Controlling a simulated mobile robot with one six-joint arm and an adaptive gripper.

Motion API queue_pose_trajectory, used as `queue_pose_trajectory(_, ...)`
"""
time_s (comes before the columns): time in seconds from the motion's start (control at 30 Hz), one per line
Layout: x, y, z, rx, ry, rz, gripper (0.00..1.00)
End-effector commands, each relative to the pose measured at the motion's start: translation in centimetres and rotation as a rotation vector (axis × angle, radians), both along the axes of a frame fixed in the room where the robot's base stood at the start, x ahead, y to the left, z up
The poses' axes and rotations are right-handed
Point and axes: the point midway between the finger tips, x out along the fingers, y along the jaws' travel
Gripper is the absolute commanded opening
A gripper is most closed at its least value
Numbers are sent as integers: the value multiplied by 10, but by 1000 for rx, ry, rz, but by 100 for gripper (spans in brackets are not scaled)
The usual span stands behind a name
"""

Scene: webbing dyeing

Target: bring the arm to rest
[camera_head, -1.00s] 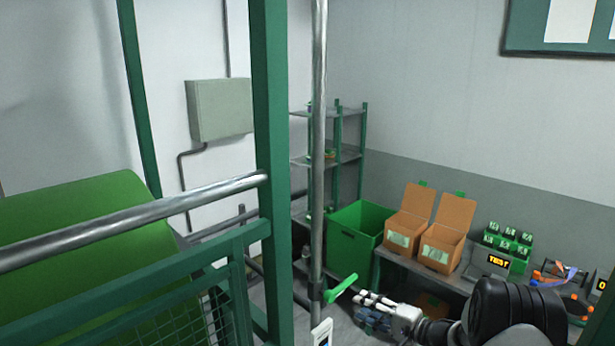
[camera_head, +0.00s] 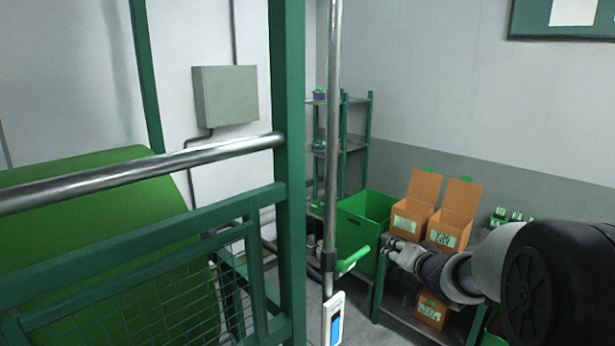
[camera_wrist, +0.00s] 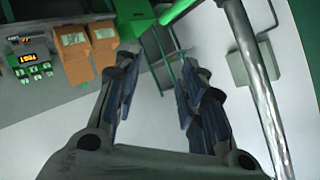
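My gripper (camera_head: 388,252) is at the end of my arm, which comes in from the right edge in the head view. It is in the air in front of the bench, to the right of the metal pole. In the wrist view my gripper (camera_wrist: 160,85) has its two fingers spread apart with nothing between them. The wrist view looks past the fingers at the shelf rack, the wall and the boxes.
A vertical metal pole (camera_head: 332,130) with a green handle (camera_head: 353,259) stands close to the left of my gripper. A green bin (camera_head: 365,215) and orange boxes (camera_head: 411,216) are behind it. A green frame post (camera_head: 288,200) and a green roll (camera_head: 80,205) fill the left.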

Motion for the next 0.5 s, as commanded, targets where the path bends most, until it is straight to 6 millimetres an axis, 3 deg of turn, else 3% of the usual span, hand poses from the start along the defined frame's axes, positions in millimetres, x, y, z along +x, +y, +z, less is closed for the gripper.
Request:
queue_pose_trajectory(0.17,-75,-6,5,-232,101,-79,38)
queue_pose_trajectory(0.27,-129,-3,-4,-327,195,-88,38)
queue_pose_trajectory(0.37,-188,5,-21,-400,301,-61,38)
queue_pose_trajectory(0.5,-277,28,-59,-464,454,44,38)
